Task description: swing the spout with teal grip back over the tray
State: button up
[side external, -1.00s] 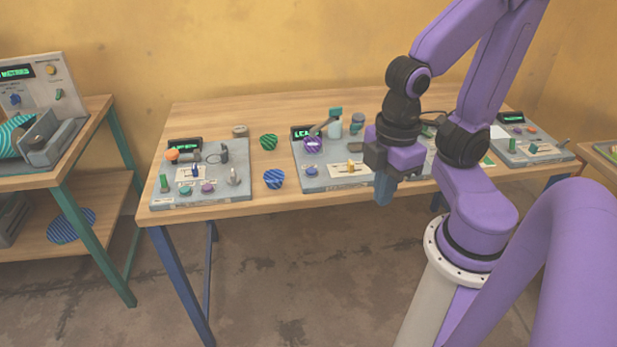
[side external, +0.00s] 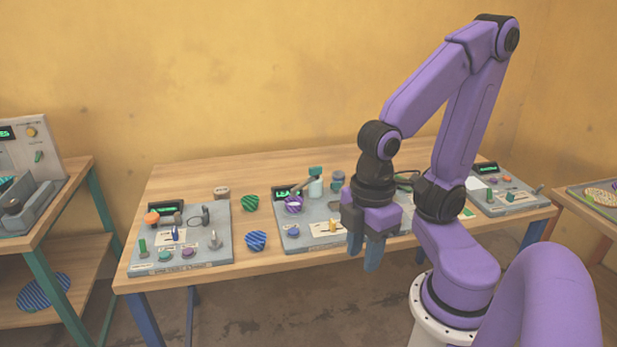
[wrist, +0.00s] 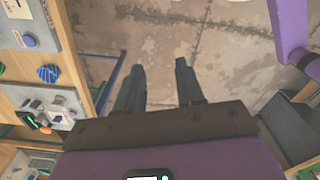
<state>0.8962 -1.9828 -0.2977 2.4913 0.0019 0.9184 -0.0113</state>
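The spout (side external: 302,188) is a thin grey arm on a pale upright post on the middle station, with a teal grip (side external: 315,171) on top. In the side external view it slants down left toward a purple striped round thing (side external: 293,204). I cannot make out the tray clearly. My gripper (side external: 373,256) hangs fingers down at the table's front edge, right of and nearer than the spout, apart from it. In the wrist view my gripper's fingers (wrist: 159,72) are spread with only floor between them. My gripper and arm hide the middle station's right part.
A left station (side external: 218,240) holds several knobs and a lever. Green (side external: 250,203) and blue (side external: 256,240) striped round things lie between the stations; the blue one also shows in the wrist view (wrist: 48,73). Another station (side external: 520,200) stands right. Floor lies open before the table.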

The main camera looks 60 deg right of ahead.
jog(key=w+d+r+m, duration=0.1)
jog(key=w+r, duration=0.2)
jog(key=w, duration=0.7)
jog(key=w+d+r, duration=0.1)
jog(key=w+r, duration=0.2)
jog(key=w, duration=0.7)
jog(key=w+d+r, duration=0.1)
jog(key=w+d, duration=0.9)
jog(key=d, duration=0.2)
jog(key=m, duration=0.1)
send_over(316, 167)
notch_tip(316, 167, down, 17)
jog(key=shift+r, duration=0.15)
grip_shut()
